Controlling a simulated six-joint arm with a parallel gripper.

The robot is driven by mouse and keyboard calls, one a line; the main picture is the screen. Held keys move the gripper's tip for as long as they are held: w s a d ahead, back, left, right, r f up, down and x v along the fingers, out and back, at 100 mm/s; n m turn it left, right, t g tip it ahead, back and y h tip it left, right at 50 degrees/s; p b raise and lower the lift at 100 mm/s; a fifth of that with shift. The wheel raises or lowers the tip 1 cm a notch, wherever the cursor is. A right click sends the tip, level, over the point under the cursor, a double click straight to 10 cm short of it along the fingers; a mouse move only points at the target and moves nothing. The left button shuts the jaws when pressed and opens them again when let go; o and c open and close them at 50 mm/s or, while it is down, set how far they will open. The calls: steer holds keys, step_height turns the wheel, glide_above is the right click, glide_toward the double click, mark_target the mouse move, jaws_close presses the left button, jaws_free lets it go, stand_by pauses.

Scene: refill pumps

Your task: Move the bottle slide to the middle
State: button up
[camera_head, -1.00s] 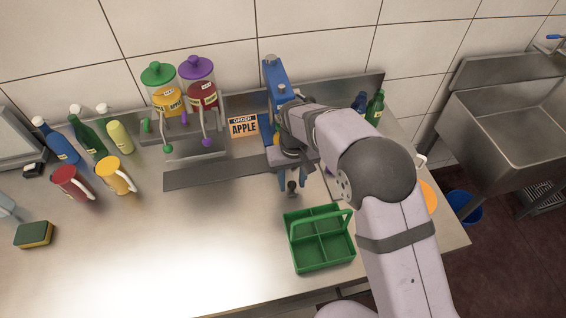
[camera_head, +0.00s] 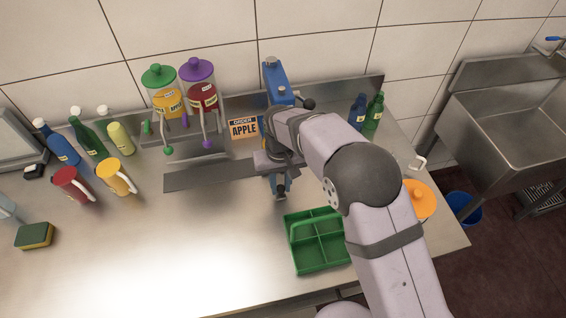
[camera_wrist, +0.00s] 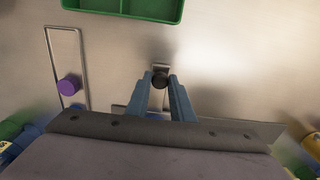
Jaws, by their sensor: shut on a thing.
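The bottle slide shows as a small black knob (camera_wrist: 160,80) on a metal tab in the wrist view. In the head view its dark knob (camera_head: 280,192) sits at the front of the dark grey track (camera_head: 205,177). My gripper (camera_head: 279,184) points down over the track's right part, behind the green caddy. In the wrist view its two blue fingers (camera_wrist: 161,88) are closed on the black knob, one on each side. My wrist hides the rest of the slide, and I cannot see whether a bottle stands on it.
The green caddy (camera_head: 318,240) stands close in front. A blue press (camera_head: 276,85) with a black-ball lever rises behind, beside the APPLE order card (camera_head: 243,127). Two pump dispensers (camera_head: 185,95) stand left. Blue and green bottles (camera_head: 366,112) stand right.

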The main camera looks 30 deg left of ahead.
steer(key=shift+s+a, duration=0.95)
steer(key=shift+a, duration=0.1)
steer(key=shift+s+a, duration=1.55)
steer(key=o, duration=0.9)
steer(key=shift+d, duration=0.1)
steer(key=shift+r, duration=0.1)
steer(key=shift+r+b, duration=1.15)
steer(key=shift+r, duration=2.45)
